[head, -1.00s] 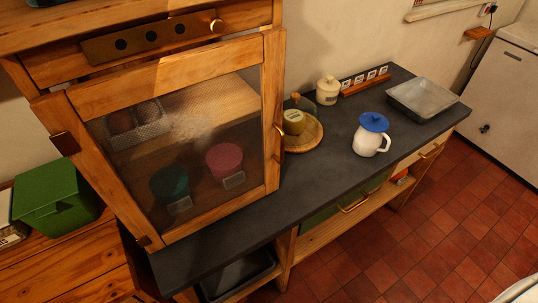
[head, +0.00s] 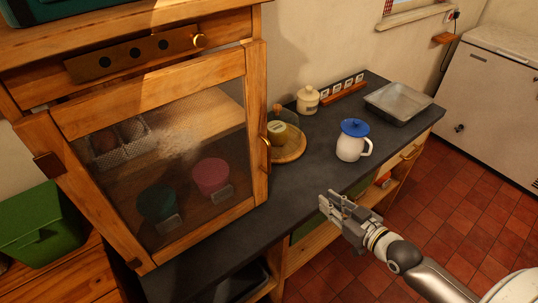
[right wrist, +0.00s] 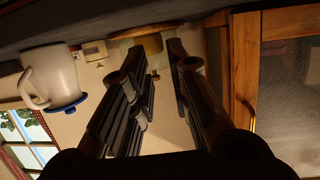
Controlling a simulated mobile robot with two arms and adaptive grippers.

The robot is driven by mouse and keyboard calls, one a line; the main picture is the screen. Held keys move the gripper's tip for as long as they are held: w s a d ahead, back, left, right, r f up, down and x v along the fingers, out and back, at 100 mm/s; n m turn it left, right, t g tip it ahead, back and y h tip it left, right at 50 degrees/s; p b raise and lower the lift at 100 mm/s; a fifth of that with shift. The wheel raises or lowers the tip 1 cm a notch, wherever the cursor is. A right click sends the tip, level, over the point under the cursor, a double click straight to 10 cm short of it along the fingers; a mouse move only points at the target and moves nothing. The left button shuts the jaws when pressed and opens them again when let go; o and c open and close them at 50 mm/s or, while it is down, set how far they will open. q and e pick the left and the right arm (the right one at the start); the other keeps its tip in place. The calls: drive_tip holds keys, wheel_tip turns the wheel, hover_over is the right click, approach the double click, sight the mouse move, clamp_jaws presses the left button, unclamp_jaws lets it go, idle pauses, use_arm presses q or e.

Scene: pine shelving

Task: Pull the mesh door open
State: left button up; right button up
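The mesh door (head: 165,150) is a wooden frame with a see-through panel, on the cabinet at the left of the head view. It looks shut. My right gripper (head: 334,204) is over the counter's front edge, right of and apart from the handle. In the right wrist view its fingers (right wrist: 158,62) are spread with nothing between them. My left gripper is not in view.
The dark counter (head: 235,222) bears a white jug with a blue lid (head: 353,140), a round wooden board (head: 290,150) with a jar, a cream pot (head: 308,99) and a metal tray (head: 397,103). Pink (head: 211,176) and teal (head: 158,203) containers stand behind the mesh.

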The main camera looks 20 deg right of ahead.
sight(269, 170)
drive_tip(key=s+a+r+n+t+y, duration=0.1)
drive_tip(key=s+a+r+n+y, duration=0.15)
drive_tip(key=a+r, duration=0.45)
drive_tip(key=s+a+r+n+y, duration=0.1)
drive_tip(key=a+r+y, duration=0.2)
drive_tip(key=r, duration=0.7)
drive_tip(key=shift+m, duration=0.25)
drive_tip(key=shift+p+x, duration=1.55)
drive_tip(key=shift+x, duration=3.9)
drive_tip(key=shift+w+d+r, duration=0.1)
drive_tip(key=shift+d+r, duration=0.05)
clamp_jaws()
